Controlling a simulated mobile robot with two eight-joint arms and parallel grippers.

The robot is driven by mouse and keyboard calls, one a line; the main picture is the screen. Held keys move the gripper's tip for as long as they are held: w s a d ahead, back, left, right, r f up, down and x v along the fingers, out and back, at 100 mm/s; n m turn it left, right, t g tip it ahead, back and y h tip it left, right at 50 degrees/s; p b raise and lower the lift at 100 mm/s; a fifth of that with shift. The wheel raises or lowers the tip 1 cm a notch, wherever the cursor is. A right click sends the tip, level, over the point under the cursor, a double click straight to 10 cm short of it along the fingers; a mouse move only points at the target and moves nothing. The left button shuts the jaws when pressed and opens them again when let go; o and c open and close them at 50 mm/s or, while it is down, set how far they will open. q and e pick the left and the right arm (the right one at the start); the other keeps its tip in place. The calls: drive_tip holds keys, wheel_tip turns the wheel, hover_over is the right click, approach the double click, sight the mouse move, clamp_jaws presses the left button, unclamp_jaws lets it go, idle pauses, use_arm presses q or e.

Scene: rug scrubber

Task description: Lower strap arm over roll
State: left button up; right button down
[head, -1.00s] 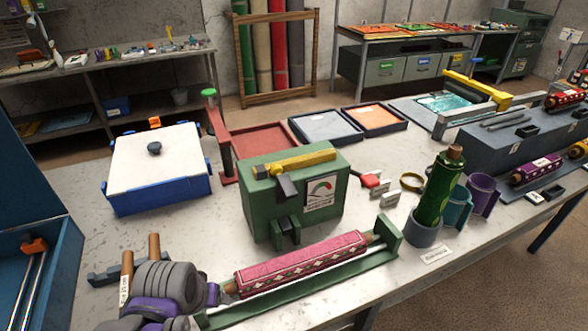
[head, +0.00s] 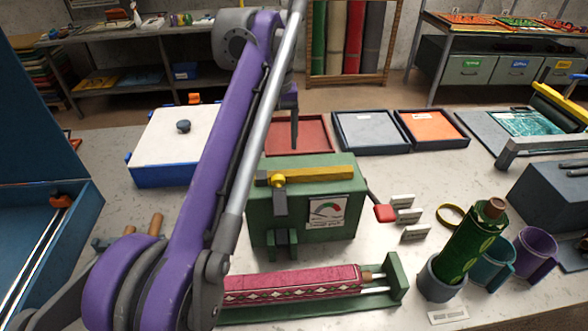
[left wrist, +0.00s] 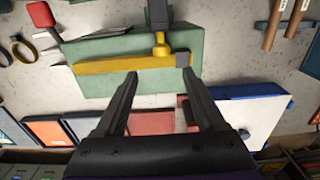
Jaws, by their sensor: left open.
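A green box-shaped machine (head: 265,220) with a gauge label stands on the table. A yellow bar (head: 318,174) lies level along its top, with a dark block hanging at its left end. A pink patterned roll (head: 295,282) lies in a green cradle (head: 397,270) in front of the machine; my left arm hides its left end. My left gripper (head: 294,125) points down above and behind the machine, apart from the bar. In the left wrist view its fingers (left wrist: 158,76) are open and empty, tips towards the yellow bar (left wrist: 120,63). My right gripper is not in view.
A white-topped blue box (head: 165,170) stands behind left. Shallow trays, red (head: 305,135), grey (head: 372,132) and orange (head: 436,128), lie behind.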

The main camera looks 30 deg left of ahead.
sight(278, 176)
use_arm(q)
drive_tip(key=f, duration=0.5)
drive_tip(key=f+b, duration=0.1)
drive_tip(key=f, duration=0.4)
drive_tip(key=shift+s+a+f, duration=0.1)
drive_tip(key=shift+s+f, duration=0.1)
drive_tip(key=shift+f, duration=0.05)
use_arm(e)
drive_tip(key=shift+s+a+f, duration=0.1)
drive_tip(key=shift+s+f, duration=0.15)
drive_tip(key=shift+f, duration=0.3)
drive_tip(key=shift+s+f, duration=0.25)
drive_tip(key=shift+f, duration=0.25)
use_arm(q)
clamp_jaws()
